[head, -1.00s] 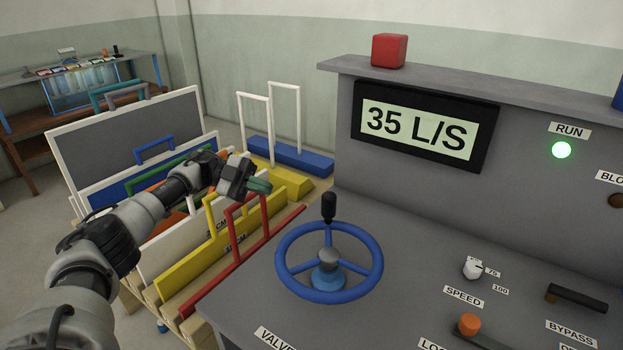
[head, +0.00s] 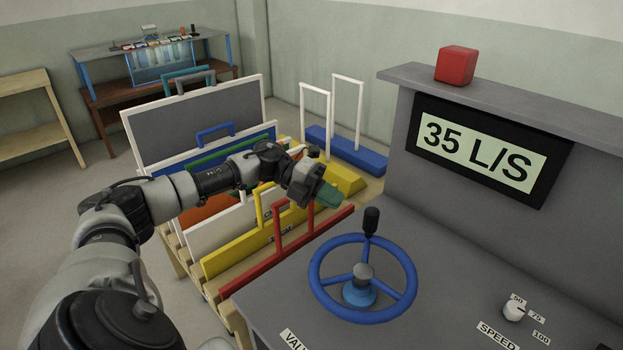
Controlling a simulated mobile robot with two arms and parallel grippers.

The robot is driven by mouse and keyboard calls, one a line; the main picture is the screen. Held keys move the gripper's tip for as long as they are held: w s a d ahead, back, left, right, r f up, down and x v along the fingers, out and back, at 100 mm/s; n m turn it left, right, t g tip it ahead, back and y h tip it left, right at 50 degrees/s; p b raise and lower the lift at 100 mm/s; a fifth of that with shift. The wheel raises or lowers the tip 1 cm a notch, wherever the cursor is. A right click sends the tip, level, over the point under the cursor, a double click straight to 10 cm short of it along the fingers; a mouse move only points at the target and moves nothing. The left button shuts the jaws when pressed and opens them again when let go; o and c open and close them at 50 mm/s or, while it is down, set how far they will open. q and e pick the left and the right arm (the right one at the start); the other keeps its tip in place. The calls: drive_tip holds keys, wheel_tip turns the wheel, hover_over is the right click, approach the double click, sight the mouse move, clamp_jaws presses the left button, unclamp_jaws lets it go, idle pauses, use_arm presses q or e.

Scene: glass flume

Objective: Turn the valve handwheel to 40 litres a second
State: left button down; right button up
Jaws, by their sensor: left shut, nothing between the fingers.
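The blue valve handwheel (head: 322,299) stands on the grey console top, with a black knob (head: 371,220) upright on its far rim. The display (head: 477,153) on the console's upright panel reads 35 L/S. My left gripper (head: 331,198) is shut and empty. It appears just left of and above the wheel in the picture, apart from the black knob. My right gripper is out of view.
A rack of coloured frames and panels (head: 195,110) stands left of the console, behind my left arm. A red block (head: 455,65) sits on the console's ledge. A white speed knob (head: 514,310) is right of the wheel.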

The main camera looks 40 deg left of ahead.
sight(368, 207)
use_arm(q)
drive_tip(key=d, duration=0.1)
drive_tip(key=w+d+p, duration=0.1)
drive_tip(key=d, duration=0.2)
drive_tip(key=shift+w+d+f, duration=0.1)
drive_tip(key=shift+w+d, duration=0.15)
drive_tip(key=shift+w+d+f+m+g+b, duration=0.1)
drive_tip(key=shift+w+d+m+g+b, duration=0.5)
drive_tip(key=shift+g, duration=0.1)
drive_tip(key=shift+w+d, duration=0.3)
drive_tip(key=shift+d, duration=0.05)
drive_tip(key=shift+s, duration=0.1)
